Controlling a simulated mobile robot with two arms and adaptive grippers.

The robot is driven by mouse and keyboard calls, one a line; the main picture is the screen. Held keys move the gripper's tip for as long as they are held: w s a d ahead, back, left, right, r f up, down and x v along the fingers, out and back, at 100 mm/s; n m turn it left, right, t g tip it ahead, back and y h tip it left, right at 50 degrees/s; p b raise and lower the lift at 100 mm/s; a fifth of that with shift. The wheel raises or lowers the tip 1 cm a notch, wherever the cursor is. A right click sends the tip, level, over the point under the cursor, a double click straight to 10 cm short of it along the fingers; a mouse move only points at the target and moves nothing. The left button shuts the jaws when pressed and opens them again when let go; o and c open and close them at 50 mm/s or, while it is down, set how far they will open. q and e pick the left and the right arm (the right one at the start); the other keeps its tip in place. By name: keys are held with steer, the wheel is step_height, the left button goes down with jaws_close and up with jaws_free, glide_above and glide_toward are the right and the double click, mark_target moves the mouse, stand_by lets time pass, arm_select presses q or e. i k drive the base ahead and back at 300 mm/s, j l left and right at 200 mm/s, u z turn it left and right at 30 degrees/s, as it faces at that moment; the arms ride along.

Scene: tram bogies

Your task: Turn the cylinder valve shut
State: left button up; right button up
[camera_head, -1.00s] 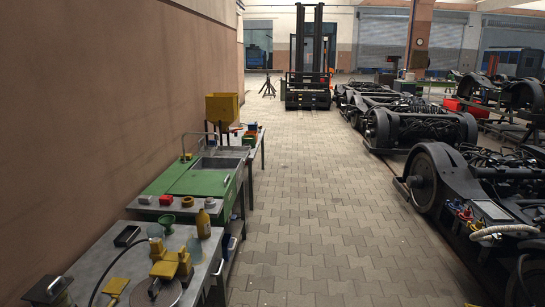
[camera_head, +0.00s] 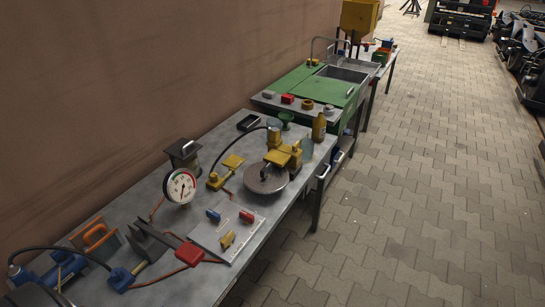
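I cannot single out a cylinder valve with certainty. On the grey metal bench (camera_head: 150,215) by the wall stands a round white pressure gauge (camera_head: 180,187). Behind it a yellow fitting (camera_head: 214,181) has a black hose arching towards a yellow block assembly (camera_head: 284,154), which stands by a round metal disc (camera_head: 266,178). At the lower left, a black hose runs between blue fittings (camera_head: 121,279) and the frame's left edge. A dark rounded thing (camera_head: 30,296) there is cut off by the frame. Neither of my grippers is in view.
A light plate (camera_head: 228,233) carries small blue, red and yellow parts. A red-handled tool (camera_head: 189,254) lies near it. An orange-handled item (camera_head: 98,236) is at the left. A bottle (camera_head: 319,127) stands at the far bench end. A green sink unit (camera_head: 318,86) follows. The paved floor (camera_head: 400,200) at right is clear.

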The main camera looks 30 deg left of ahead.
mark_target(215, 217)
steer(key=u, duration=1.35)
